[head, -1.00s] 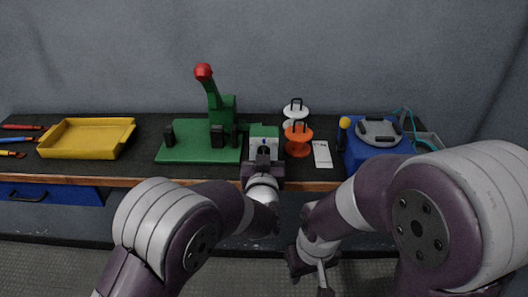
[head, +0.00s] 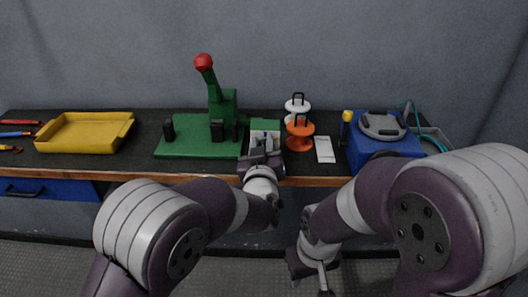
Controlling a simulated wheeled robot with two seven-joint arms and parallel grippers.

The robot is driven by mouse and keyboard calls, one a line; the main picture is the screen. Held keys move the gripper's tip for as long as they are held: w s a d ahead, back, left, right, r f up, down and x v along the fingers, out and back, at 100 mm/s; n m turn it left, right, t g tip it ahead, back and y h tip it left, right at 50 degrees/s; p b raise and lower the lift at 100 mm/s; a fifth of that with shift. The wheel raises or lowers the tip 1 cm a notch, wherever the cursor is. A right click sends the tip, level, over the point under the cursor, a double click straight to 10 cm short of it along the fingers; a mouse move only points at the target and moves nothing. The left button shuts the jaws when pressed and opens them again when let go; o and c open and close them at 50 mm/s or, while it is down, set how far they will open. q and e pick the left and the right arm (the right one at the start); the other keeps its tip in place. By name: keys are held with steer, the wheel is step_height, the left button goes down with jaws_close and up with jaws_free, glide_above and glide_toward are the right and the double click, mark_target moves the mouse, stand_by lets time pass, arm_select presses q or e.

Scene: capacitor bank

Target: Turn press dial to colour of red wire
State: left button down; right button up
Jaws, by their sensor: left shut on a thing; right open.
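The green press (head: 195,148) stands on the bench with its lever up and a red ball (head: 203,61) on top. At its right end is a block with a pale face (head: 264,138) and a small dark blue mark. My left gripper (head: 262,153) is at the front of this block, shut on what appears to be the press dial. The gripper hides most of the dial, so its setting cannot be read. My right gripper (head: 316,272) is open and empty, low in front of the bench. No red wire can be made out clearly.
Orange (head: 300,134) and white (head: 297,108) spools and a white card (head: 325,149) lie right of the press. A blue box (head: 365,150) with a grey lid stands further right. A yellow tray (head: 84,133) and tools with red, blue and orange handles (head: 17,134) are left.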

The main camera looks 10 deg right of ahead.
arm_select(q)
steer(key=n+b, duration=0.2)
steer(key=a+f+n+b, duration=0.1)
steer(key=n+b, duration=0.1)
steer(key=b, duration=0.1)
steer(key=n+b, duration=0.2)
steer(key=b, duration=0.1)
steer(key=shift+w+a+f+n, duration=0.1)
steer(key=shift+a+f+n, duration=0.05)
steer(key=shift+f+n, duration=0.2)
steer(key=shift+f+n+b, duration=0.1)
steer(key=shift+n+b, duration=1.1)
steer(key=shift+n, duration=0.05)
steer(key=c, duration=1.2)
jaws_free()
steer(key=shift+o, duration=0.2)
steer(key=shift+d, duration=0.25)
steer(key=shift+w+a+r, duration=0.1)
steer(key=shift+r, duration=0.1)
steer(key=shift+s+a, duration=0.15)
steer(key=shift+s, duration=0.15)
steer(key=b+v, duration=0.2)
steer(key=v, duration=1)
